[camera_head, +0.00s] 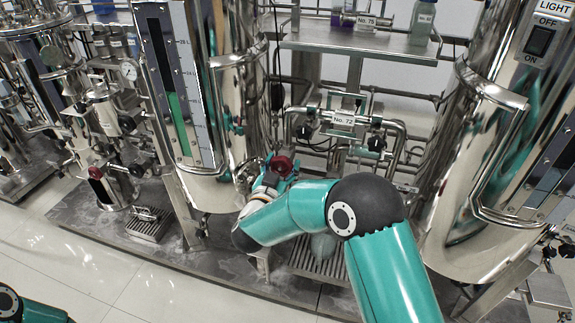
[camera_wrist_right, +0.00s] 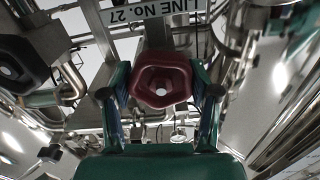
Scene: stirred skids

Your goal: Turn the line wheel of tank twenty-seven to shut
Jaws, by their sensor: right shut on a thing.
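The dark red line wheel (camera_wrist_right: 161,68) is in the middle of the right wrist view, just below a label reading "LINE No. 27" (camera_wrist_right: 140,12). My right gripper (camera_wrist_right: 160,96) has one finger on each side of the wheel and is shut on it. In the head view the red wheel (camera_head: 283,164) shows at the foot of the middle steel tank (camera_head: 215,192), with my right gripper (camera_head: 275,182) at it, partly hidden by my teal forearm. My left gripper is not in view.
Another red wheel (camera_head: 96,173) is on the left skid. Valves with dark handles sit by a "No. 72" label (camera_head: 343,119) right of my gripper. A shelf (camera_head: 365,45) with bottles and a "No. 75" label is above. A large tank (camera_head: 475,190) stands at right. Tiled floor (camera_head: 100,275) is clear at front left.

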